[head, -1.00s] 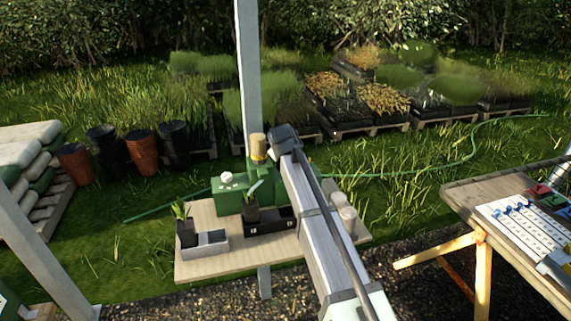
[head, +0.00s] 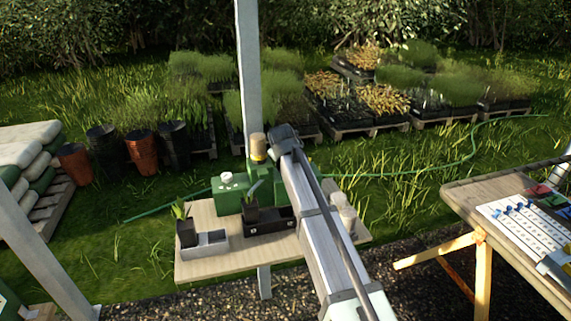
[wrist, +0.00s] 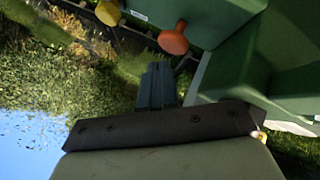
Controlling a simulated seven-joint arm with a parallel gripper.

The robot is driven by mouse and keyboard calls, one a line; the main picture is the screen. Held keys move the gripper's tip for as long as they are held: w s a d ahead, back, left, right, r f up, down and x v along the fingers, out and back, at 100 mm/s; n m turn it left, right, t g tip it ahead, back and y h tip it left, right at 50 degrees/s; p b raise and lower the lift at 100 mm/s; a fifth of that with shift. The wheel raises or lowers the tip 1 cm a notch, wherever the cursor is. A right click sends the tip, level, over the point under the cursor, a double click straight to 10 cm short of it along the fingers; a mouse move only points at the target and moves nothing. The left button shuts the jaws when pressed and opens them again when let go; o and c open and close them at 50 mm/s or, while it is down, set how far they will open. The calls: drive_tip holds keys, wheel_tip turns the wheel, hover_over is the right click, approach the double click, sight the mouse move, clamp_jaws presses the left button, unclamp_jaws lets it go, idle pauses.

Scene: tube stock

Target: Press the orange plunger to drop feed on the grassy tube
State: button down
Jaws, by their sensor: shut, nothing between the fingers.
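The orange plunger (wrist: 174,40) has a round knob and sticks out of the green dispenser (wrist: 222,18) in the wrist view. My gripper (wrist: 157,66) is shut and empty, its tips close to the knob; I cannot tell whether they touch. In the head view the green dispenser (head: 230,196) stands at the back of the wooden table, and my arm hides the plunger and fingers. A dark tube with a leafy plant (head: 251,214) stands upright in a black tray (head: 275,228).
A yellow knob (wrist: 108,12) is left of the orange one in the wrist view. Pale containers (head: 346,212) stand at the table's right. A grey post (head: 249,80) rises behind the table.

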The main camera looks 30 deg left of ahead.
drive_tip(key=shift+f, duration=0.2)
idle(0.4)
drive_tip(key=shift+f, duration=0.25)
drive_tip(key=shift+f, duration=0.8)
idle(1.3)
drive_tip(key=shift+r, duration=1.25)
drive_tip(key=shift+r, duration=0.1)
drive_tip(key=shift+r, duration=2.4)
idle(0.6)
drive_tip(key=shift+r, duration=1.9)
